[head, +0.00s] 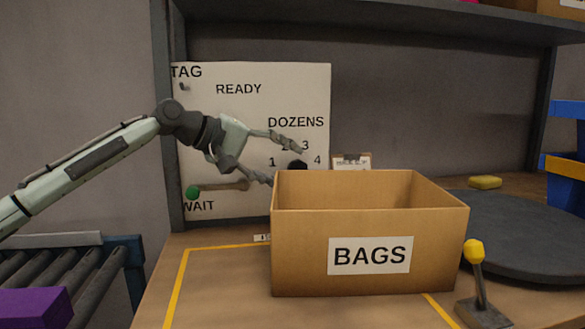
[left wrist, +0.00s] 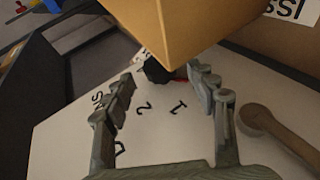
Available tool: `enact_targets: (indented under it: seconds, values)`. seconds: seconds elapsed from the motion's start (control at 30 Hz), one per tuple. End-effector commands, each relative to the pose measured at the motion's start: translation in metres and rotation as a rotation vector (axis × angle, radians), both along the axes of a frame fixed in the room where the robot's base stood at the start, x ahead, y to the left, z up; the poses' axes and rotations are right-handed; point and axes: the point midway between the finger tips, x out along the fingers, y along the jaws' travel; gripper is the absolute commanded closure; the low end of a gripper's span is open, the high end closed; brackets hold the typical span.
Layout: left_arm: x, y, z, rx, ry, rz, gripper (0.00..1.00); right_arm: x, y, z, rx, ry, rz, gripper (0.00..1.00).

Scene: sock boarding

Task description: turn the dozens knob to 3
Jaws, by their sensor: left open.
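The dozens knob (head: 298,165) is a dark knob on the white panel (head: 240,120), under the word DOZENS, with the numbers 1, 3 and 4 readable around it and the 2 partly covered. My left gripper (head: 287,167) is open in front of the panel, its fingers spread toward the knob. In the left wrist view the dark knob (left wrist: 157,72) shows between the fingertips (left wrist: 161,74), partly covered by the cardboard box. I cannot tell whether the fingers touch it or which number it points to. My right gripper is not in view.
The BAGS box (head: 370,255) stands close in front of the panel's lower right, beside my left gripper. A green-ended lever (head: 193,191) sits above WAIT. A yellow-topped lever (head: 474,252) and a dark round turntable (head: 515,232) are at right. Rollers (head: 75,280) are at left.

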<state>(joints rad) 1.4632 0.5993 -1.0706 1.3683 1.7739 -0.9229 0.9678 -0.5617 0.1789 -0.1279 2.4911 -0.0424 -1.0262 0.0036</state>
Motion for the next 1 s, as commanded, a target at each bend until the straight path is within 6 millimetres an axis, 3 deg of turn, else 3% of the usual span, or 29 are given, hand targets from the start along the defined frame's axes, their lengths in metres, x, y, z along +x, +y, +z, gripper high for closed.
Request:
enact_targets:
  seconds: [0.2,0.53,0.93,1.0]
  values:
    - [0.011,-0.020,-0.011,0.000,0.002,0.000,0.43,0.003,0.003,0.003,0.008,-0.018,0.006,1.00]
    - [0.014,-0.024,-0.013,0.000,0.000,0.001,0.43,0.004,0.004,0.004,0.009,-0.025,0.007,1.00]
    - [0.013,-0.023,-0.013,0.000,0.000,0.000,0.91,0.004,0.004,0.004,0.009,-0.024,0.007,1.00]
    - [0.013,-0.023,-0.013,0.000,0.001,0.001,0.93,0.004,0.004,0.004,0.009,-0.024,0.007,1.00]
